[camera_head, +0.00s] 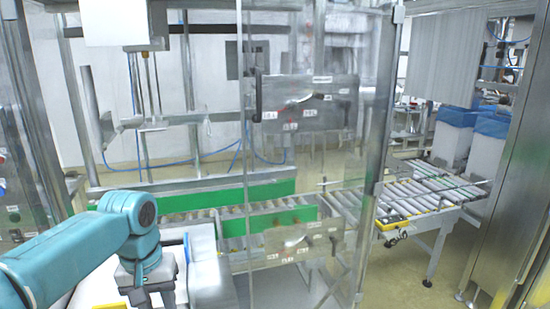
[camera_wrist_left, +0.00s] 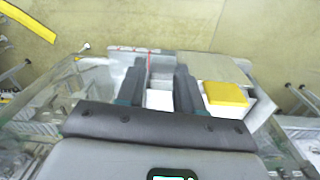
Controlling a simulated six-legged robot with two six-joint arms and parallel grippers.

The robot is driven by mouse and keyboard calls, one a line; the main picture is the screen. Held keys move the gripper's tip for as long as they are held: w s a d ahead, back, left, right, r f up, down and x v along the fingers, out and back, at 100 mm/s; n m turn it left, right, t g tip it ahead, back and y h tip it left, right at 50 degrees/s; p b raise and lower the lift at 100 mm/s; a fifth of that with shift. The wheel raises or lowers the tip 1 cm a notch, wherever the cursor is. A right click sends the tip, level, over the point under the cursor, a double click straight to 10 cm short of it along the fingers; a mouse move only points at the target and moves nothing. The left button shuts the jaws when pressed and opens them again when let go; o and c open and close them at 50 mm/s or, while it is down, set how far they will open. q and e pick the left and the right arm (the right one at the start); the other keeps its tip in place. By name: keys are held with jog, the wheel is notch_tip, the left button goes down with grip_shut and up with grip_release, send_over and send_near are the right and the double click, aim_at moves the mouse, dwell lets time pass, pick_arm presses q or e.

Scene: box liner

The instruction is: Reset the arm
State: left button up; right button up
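My left arm, teal, comes in from the left in the head view, and its wrist points down at the lower left. My left gripper (camera_wrist_left: 160,72) shows in the left wrist view as two dark fingers standing apart, with a white surface visible between them. I see nothing held. In the head view its fingers are not clearly visible at the bottom edge. My right arm and right gripper are in neither view.
A roller conveyor (camera_head: 420,195) runs behind a clear door panel (camera_head: 310,120) in a metal frame. A yellow block (camera_wrist_left: 226,94) lies on a white surface just right of the fingers. Blue-lined bins (camera_head: 455,135) stand at the far right. Floor is open at the lower right.

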pick_arm(q)
jog(key=s+d+f+m+h, duration=0.1)
jog(key=d+f, duration=0.2)
jog(key=f, duration=0.9)
jog(key=s+d+f+h, duration=0.1)
jog(key=s+d+f, duration=0.15)
jog(key=f, duration=1.05)
jog(key=s+d+f, duration=0.2)
jog(key=s+f, duration=0.5)
jog(key=s, duration=0.2)
jog(key=s+d+f+n+h, duration=0.1)
jog(key=s+d+f, duration=0.1)
jog(key=s+f, duration=0.5)
jog(key=shift+s, duration=0.85)
